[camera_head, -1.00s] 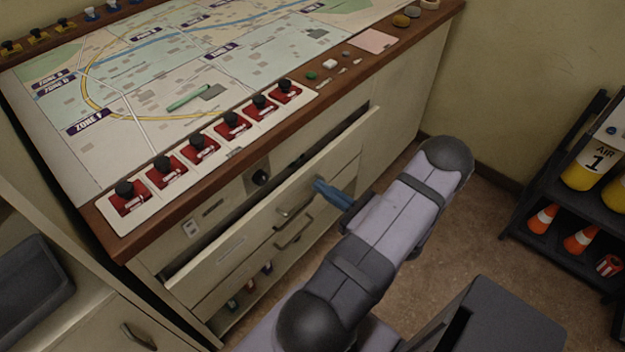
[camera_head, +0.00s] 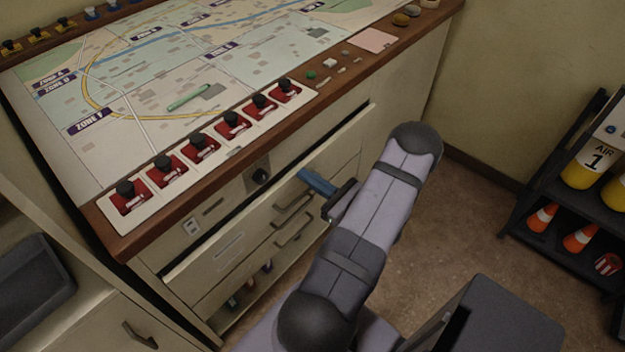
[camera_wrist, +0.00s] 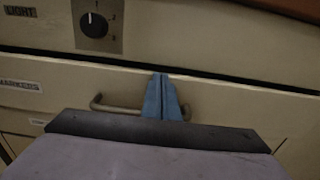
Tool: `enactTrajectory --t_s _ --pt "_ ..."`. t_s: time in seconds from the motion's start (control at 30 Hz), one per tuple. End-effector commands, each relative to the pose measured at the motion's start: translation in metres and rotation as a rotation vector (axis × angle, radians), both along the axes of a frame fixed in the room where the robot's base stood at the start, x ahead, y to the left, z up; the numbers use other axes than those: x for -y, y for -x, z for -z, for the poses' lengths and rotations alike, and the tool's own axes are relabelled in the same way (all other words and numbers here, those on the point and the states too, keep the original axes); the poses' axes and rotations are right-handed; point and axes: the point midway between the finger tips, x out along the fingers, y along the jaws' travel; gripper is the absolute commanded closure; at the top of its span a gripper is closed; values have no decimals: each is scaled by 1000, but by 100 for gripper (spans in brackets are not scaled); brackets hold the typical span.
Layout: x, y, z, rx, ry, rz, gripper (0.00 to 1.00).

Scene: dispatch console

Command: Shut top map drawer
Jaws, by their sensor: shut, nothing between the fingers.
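The top map drawer (camera_head: 228,246) is a wide cream front below the console's wooden edge, with a bar handle (camera_head: 292,202). A narrow dark gap shows along its top edge, so it stands slightly out. In the wrist view the drawer front (camera_wrist: 235,100) spans the picture, with the handle (camera_wrist: 105,107) partly hidden behind my fingers. My gripper (camera_head: 303,176) is shut and empty, its blue fingertips at the upper part of the drawer front near the handle. The fingertips (camera_wrist: 160,80) look against or very close to the front; exact contact is hard to tell.
A second drawer handle (camera_head: 294,230) sits just below. A rotary knob (camera_head: 260,176) is on the panel above the drawer. The map tabletop (camera_head: 190,75) with red switches lies above.

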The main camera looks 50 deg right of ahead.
Motion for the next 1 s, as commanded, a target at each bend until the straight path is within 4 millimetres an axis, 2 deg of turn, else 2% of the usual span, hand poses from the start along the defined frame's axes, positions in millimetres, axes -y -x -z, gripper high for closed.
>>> enactTrajectory --t_s 0.13,0.57,0.77,1.0 --pt "0 -12 -1 1 1 -1 100" --pt "0 -6 0 1 0 1 100" --pt "1 15 -1 1 -1 5 100" --pt "1 59 1 1 1 7 100"
